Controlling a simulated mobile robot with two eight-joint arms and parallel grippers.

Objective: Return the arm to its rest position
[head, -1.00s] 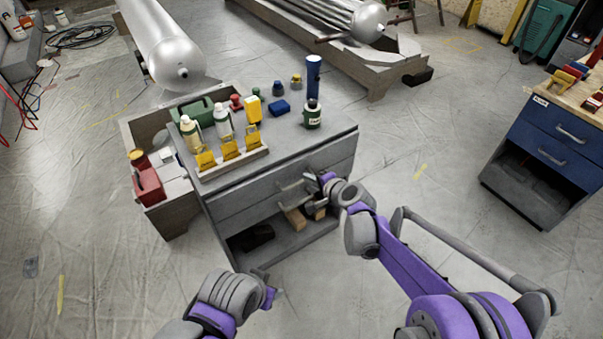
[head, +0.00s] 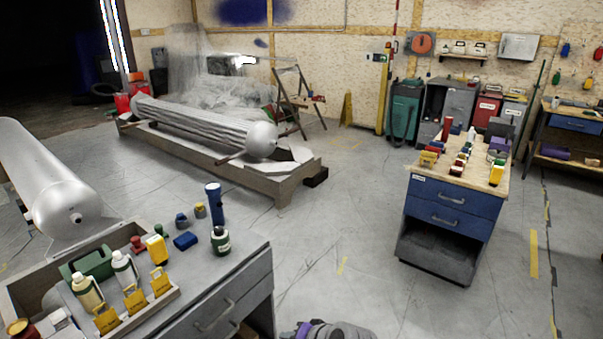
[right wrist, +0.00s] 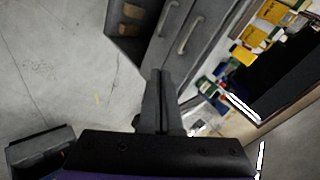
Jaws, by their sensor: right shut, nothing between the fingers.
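My right gripper (right wrist: 160,105) shows in the right wrist view with its two fingers together and nothing between them. Beyond its fingertips is the front of the grey drawer cabinet (right wrist: 208,22), with two bar handles. The gripper appears apart from the handles. In the head view the grey cabinet (head: 232,262) stands at the lower left, and its visible drawers look shut. A small part of my arm, grey and purple, shows at the bottom edge there. My left gripper is in neither current view.
On the cabinet top stand a blue flashlight (head: 215,204), a green jar (head: 220,241) and white bottles (head: 124,268). A blue drawer cabinet (head: 450,206) stands right. A silver tank (head: 45,185) and a long bench (head: 225,172) lie left and behind. The floor between the cabinets is clear.

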